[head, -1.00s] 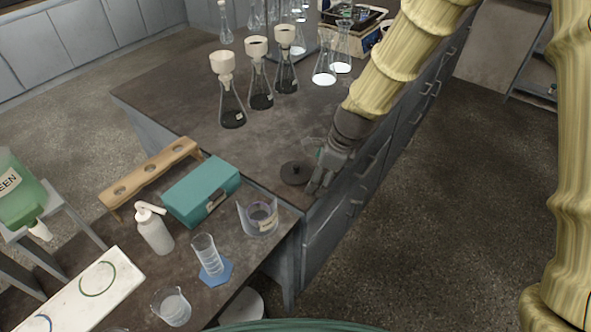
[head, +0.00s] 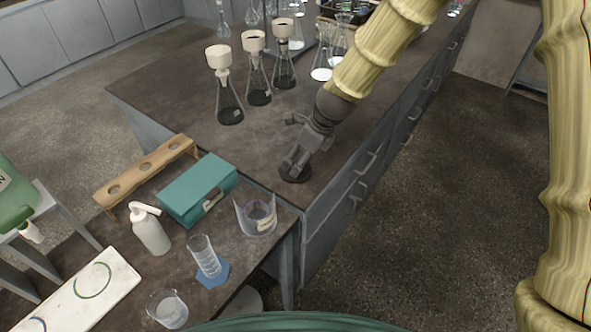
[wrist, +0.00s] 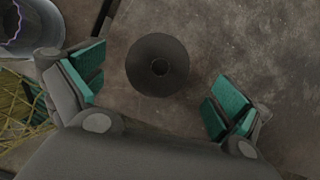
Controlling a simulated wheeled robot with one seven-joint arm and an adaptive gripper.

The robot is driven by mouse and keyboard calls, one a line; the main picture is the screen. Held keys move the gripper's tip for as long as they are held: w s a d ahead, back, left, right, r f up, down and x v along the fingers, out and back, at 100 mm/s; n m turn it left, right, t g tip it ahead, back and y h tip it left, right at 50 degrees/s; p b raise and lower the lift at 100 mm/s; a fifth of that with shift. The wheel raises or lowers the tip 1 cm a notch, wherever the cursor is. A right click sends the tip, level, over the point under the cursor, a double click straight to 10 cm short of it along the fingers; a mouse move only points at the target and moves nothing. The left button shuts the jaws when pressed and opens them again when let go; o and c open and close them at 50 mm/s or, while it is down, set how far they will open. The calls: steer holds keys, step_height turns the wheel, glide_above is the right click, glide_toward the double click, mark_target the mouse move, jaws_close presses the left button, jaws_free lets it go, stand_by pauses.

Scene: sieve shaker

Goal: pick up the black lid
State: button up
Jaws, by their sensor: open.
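The black lid (wrist: 146,76) is a dark round disc with a raised knob in its middle. It lies flat on the dark bench top near the front corner, and in the head view the lid (head: 296,177) is partly hidden by my gripper (head: 295,165). In the wrist view my gripper (wrist: 157,93) is open and empty, with one teal-padded finger on each side. The lid lies between the fingers but slightly ahead of them in the picture. I cannot tell exactly how high the fingers are above it.
A clear cylindrical vessel (head: 257,217) stands on the lower table beside a teal box (head: 197,190). Several flasks with white funnels (head: 229,100) stand farther back on the bench (head: 180,100). The bench's front edge and drawers are close on the right.

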steer(key=shift+d+p+x, duration=0.1)
steer(key=shift+p+x, duration=0.2)
steer(key=shift+x, duration=1)
steer(key=shift+d+p+x, duration=0.15)
steer(key=shift+p+x, duration=0.1)
steer(key=shift+x, duration=1.05)
steer(key=shift+f, duration=0.1)
steer(key=shift+s, duration=0.1)
steer(key=c, duration=0.7)
